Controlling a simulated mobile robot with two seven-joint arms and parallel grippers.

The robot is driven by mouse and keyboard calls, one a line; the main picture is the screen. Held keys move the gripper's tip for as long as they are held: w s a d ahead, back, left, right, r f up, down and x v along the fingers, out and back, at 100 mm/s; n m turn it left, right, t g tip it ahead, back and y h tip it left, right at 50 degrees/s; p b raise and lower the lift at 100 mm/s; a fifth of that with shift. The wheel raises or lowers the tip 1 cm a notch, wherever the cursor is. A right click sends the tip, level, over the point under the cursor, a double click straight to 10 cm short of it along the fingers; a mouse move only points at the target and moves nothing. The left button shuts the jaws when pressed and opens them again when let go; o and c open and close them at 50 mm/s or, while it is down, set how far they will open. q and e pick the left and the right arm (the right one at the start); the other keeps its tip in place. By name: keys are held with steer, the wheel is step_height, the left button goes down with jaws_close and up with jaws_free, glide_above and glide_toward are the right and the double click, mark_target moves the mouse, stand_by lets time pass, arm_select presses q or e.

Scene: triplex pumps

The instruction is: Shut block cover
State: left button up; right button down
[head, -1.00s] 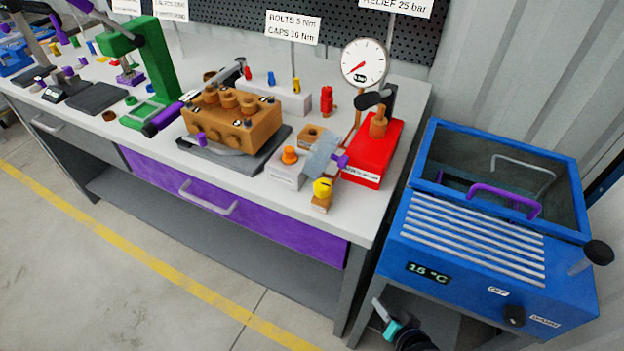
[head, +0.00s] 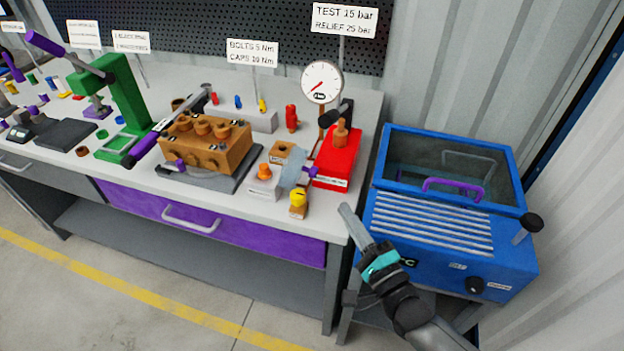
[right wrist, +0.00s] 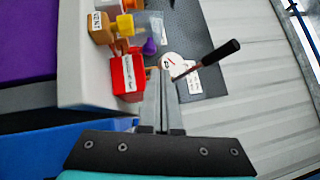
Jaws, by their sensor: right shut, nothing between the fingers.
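A translucent bluish cover (head: 293,174) with a purple knob (head: 313,172) stands tilted on the bench, between a grey block with an orange knob (head: 264,182) and the red pump box (head: 338,160). I cannot tell how its hinge sits. The cover also shows in the right wrist view (right wrist: 151,24), with the purple knob (right wrist: 149,47) below it. My right gripper (head: 346,212) is shut and empty, in front of the bench's right corner, apart from the cover. Its fingers also show in the right wrist view (right wrist: 163,80). My left gripper is in neither view.
A small brass piece with a yellow cap (head: 298,205) stands near the bench edge by the cover. A pressure gauge (head: 322,82) and black lever rise by the red box. The brown pump block (head: 205,145) lies left. A blue tank (head: 450,210) stands right of the bench.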

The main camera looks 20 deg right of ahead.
glide_toward(299, 161)
steer(key=w+d, duration=0.3)
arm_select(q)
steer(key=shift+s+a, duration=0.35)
arm_select(e)
steer(key=shift+w+a+r, duration=0.1)
steer(key=shift+w+a, duration=0.25)
steer(key=shift+a, duration=0.5)
steer(key=shift+w+a, duration=0.35)
steer(key=shift+a, duration=0.5)
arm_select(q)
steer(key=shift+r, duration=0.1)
arm_select(e)
steer(key=shift+r, duration=0.1)
arm_select(q)
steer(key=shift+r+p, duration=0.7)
steer(key=shift+p, duration=0.15)
arm_select(e)
steer(key=shift+w+a+r+n, duration=0.1)
steer(key=shift+a+r+n, duration=0.05)
steer(key=shift+r+n, duration=0.15)
